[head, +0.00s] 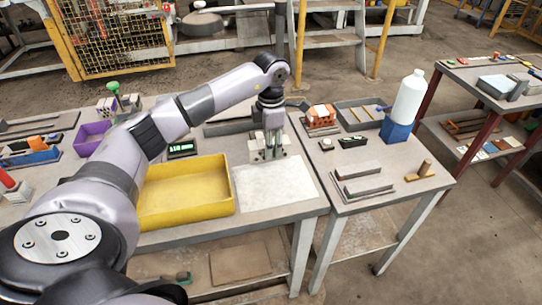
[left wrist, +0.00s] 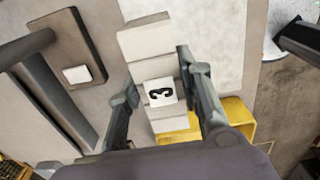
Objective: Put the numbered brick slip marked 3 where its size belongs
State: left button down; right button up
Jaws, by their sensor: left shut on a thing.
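The slip marked 3 (left wrist: 160,92) is a small white block with a black numeral, seen between the fingers of my left gripper (left wrist: 166,105) in the left wrist view. The gripper is shut on it. Pale grey and white blocks (left wrist: 148,38) line up with it above and below in that picture; whether they touch it I cannot tell. In the head view my left gripper (head: 267,152) points down at the back edge of a white sheet (head: 278,185), with pale blocks around its fingertips. The numeral cannot be read there. My right gripper is not in view.
A yellow tray (head: 146,207) stands left of the sheet, with a small display (head: 182,149) behind it. The right table holds a white bottle (head: 409,97), a grey bin (head: 349,108) and grey rails (head: 362,187). The front of the sheet is clear.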

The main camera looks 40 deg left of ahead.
pick_arm(q)
notch_tip(320, 180, down, 5)
jog(key=shift+f+p, duration=0.15)
jog(key=shift+p, duration=0.25)
jog(key=shift+w, duration=0.1)
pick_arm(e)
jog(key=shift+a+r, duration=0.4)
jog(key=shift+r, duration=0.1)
pick_arm(q)
jog(key=shift+f, duration=0.2)
jog(key=c, duration=1.5)
grip_release()
jog(key=shift+c, duration=0.2)
jog(key=o, duration=0.4)
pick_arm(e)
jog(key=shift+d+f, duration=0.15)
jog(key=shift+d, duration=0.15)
pick_arm(q)
jog(key=shift+r, duration=0.1)
